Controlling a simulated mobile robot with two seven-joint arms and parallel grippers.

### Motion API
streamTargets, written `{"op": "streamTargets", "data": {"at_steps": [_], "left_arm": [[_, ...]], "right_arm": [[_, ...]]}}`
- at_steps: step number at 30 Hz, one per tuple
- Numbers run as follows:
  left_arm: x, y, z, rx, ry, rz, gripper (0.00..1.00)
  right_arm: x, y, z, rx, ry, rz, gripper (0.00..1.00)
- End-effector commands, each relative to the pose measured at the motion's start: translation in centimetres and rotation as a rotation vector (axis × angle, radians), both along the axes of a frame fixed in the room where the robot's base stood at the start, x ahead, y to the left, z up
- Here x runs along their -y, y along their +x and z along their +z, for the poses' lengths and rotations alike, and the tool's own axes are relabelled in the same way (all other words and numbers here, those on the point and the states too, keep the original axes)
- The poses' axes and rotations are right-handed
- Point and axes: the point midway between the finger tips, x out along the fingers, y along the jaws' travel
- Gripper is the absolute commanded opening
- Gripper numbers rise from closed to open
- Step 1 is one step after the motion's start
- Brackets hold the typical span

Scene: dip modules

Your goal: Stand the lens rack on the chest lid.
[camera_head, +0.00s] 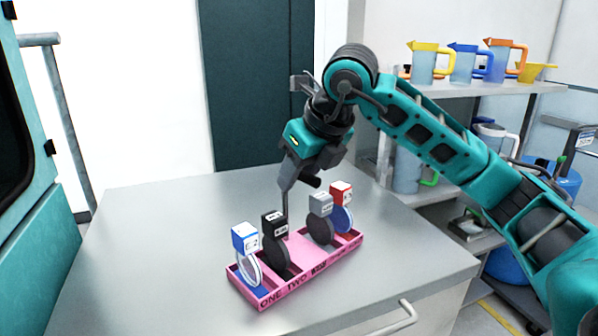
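The lens rack (307,266) is a long pink tray with lettering along its front side. It holds several round lenses, with blue (246,239), black (273,225), grey (320,204) and red (341,194) caps. It appears upright on the grey top surface (150,250), near its front edge; this surface may be the chest lid. My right gripper (286,208) points down over the rack's middle, behind the black-capped lens. Its fingertips are partly hidden, so whether it grips anything is unclear. My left gripper is not in view.
A grey handle (389,320) sticks out below the front edge. Shelves at right hold jugs with yellow (425,62), blue (464,63) and orange (503,60) trim. A teal cabinet (35,200) stands at left. The surface left of the rack is clear.

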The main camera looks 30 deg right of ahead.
Motion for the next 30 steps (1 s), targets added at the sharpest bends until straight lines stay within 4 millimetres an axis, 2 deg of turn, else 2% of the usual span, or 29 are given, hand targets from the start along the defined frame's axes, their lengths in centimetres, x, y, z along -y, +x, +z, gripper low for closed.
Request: {"op": "streamTargets", "data": {"at_steps": [3,9,13,24,30], "left_arm": [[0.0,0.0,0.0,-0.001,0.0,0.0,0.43],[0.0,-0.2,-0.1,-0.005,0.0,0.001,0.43],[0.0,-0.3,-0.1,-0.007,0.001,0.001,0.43],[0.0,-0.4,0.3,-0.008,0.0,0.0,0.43],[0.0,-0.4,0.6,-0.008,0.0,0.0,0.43]], "right_arm": [[0.0,0.0,0.0,0.0,0.0,0.0,0.48],[0.0,0.0,0.1,0.001,0.0,0.0,0.48],[0.1,-0.4,0.9,0.004,0.001,0.0,0.48],[0.5,-4.0,7.5,0.006,0.001,0.0,0.48],[0.7,-5.5,9.9,0.004,0.001,0.0,0.48]]}}
